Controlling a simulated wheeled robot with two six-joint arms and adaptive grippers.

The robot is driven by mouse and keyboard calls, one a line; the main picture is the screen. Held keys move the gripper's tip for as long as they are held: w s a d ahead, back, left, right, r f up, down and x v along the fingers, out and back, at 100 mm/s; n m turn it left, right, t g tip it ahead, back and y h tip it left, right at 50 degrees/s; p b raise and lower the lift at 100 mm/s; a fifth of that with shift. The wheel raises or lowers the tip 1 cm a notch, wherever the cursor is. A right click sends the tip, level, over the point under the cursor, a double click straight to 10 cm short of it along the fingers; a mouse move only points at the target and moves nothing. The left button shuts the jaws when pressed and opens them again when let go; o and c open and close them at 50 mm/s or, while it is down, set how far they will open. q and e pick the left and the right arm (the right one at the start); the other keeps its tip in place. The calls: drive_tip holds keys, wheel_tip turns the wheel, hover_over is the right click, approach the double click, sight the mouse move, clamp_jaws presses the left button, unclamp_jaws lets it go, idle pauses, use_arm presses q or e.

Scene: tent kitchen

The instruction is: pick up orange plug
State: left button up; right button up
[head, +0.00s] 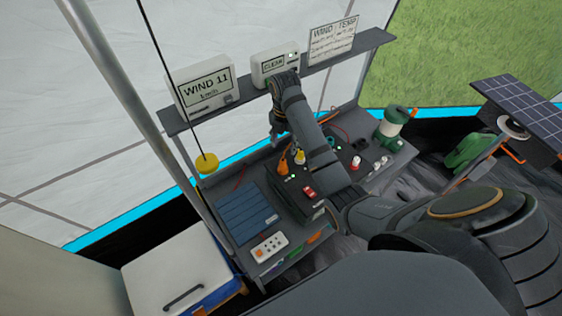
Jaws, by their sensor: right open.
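The orange plug (283,166) stands on the dark desk unit, just left of my right forearm. A yellow plug (300,157) is close beside it on the right, partly against my arm. My right gripper (277,138) points down above and slightly left of the orange plug in the picture. It is small and dark here; it is open, with nothing seen in it. It looks apart from the plug, though the exact gap is hard to tell. My forearm covers part of the desk unit. My left gripper is not in view.
A shelf (370,42) with a WIND 11 display (207,88) runs behind the desk. A yellow disc (206,163) hangs on a cord at left. A red switch (309,192), a blue slatted panel (246,214) and a green-white lantern (391,122) are around the work area.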

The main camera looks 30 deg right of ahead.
sight(283, 159)
drive_tip(key=f+b, duration=0.4)
drive_tip(key=shift+s+f, duration=0.2)
drive_tip(key=shift+f, duration=0.2)
drive_tip(key=shift+w+f, duration=0.2)
drive_tip(key=shift+w, duration=0.05)
drive_tip(key=shift+s+a+f+p, duration=0.1)
drive_tip(key=shift+a+f+p, duration=0.15)
drive_tip(key=shift+f+p, duration=0.7)
wheel_tip(283, 159, down, 2)
drive_tip(key=shift+f, duration=0.2)
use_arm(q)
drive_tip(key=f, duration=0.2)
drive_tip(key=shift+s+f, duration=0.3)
use_arm(e)
drive_tip(key=shift+f, duration=0.3)
clamp_jaws()
